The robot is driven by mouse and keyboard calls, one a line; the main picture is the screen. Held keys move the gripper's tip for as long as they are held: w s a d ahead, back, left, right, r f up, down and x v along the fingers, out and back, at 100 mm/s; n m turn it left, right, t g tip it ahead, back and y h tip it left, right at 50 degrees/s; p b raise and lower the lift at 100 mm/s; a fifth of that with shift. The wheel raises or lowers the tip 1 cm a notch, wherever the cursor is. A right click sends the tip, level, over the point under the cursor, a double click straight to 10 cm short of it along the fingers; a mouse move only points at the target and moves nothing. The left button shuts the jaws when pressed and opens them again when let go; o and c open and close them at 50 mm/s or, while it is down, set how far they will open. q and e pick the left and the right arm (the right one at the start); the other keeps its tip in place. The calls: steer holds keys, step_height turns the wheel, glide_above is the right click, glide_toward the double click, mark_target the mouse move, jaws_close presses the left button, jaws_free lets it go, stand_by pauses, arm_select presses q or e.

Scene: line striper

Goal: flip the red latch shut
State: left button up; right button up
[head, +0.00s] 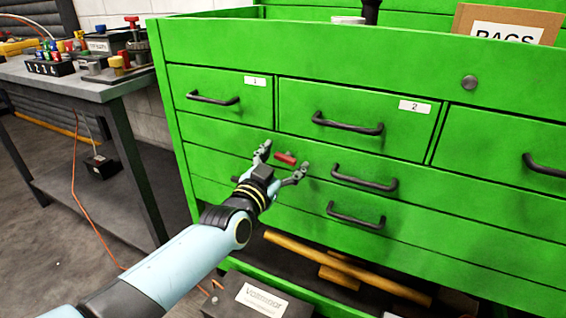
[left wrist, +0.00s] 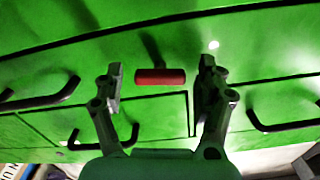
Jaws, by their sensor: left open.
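The red latch (head: 286,158) is a short red bar on the front of a green drawer cabinet (head: 225,150), just below the upper row of drawers. My left gripper (head: 282,163) is open in front of it, with one finger on each side of the latch in the picture. In the left wrist view the latch (left wrist: 160,76) lies between the spread fingers (left wrist: 160,85), with a gap on both sides, and a dark stem shows at it. I cannot tell whether the latch is open or shut. My right gripper is not in view.
Black drawer handles (head: 364,178) stick out right of the latch. A long yellow bar (head: 345,268) and a box (head: 258,298) lie low by the cabinet. A grey workbench (head: 95,90) with several small items stands at left.

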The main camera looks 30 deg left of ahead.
arm_select(q)
steer(key=c, duration=1.2)
steer(key=shift+o, duration=0.2)
steer(key=shift+n, duration=1.3)
steer(key=o, duration=1.2)
steer(key=shift+c, duration=0.2)
steer(key=s, duration=1.2)
steer(key=shift+d, duration=0.35)
